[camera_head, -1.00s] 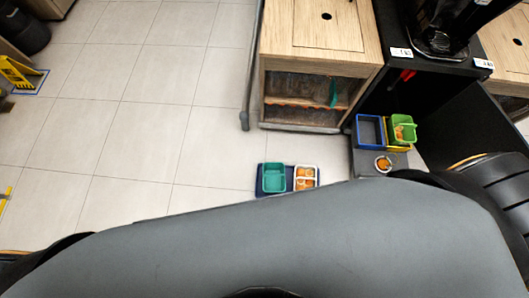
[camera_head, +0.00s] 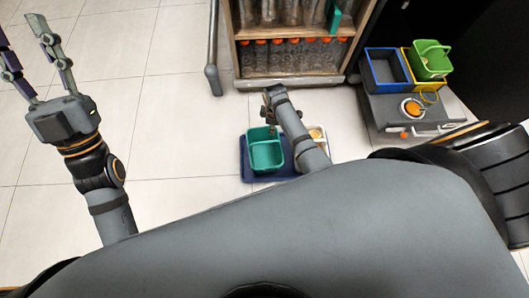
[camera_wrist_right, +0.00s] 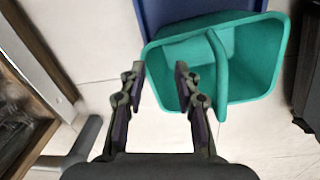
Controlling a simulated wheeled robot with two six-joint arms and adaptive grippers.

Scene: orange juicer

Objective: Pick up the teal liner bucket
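The teal liner bucket (camera_head: 264,153) sits on a dark blue tray (camera_head: 246,171) on the floor in the head view. In the right wrist view the bucket (camera_wrist_right: 255,70) fills the upper right, with a teal bar across it. My right gripper (camera_wrist_right: 159,68) is open and empty, with its fingers appearing on either side of the bucket's near-left rim; I cannot tell whether they touch it. In the head view my right gripper (camera_head: 270,108) is at the bucket's far edge, partly hidden by its arm. My left gripper (camera_head: 22,58) is open and empty at the far left.
A white container with orange contents (camera_head: 316,134) is beside the bucket, mostly hidden by my right arm. A wooden cabinet (camera_head: 290,80) stands behind. Blue (camera_head: 387,69) and green (camera_head: 431,60) bins rest on a grey unit at the right. The floor at left is clear.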

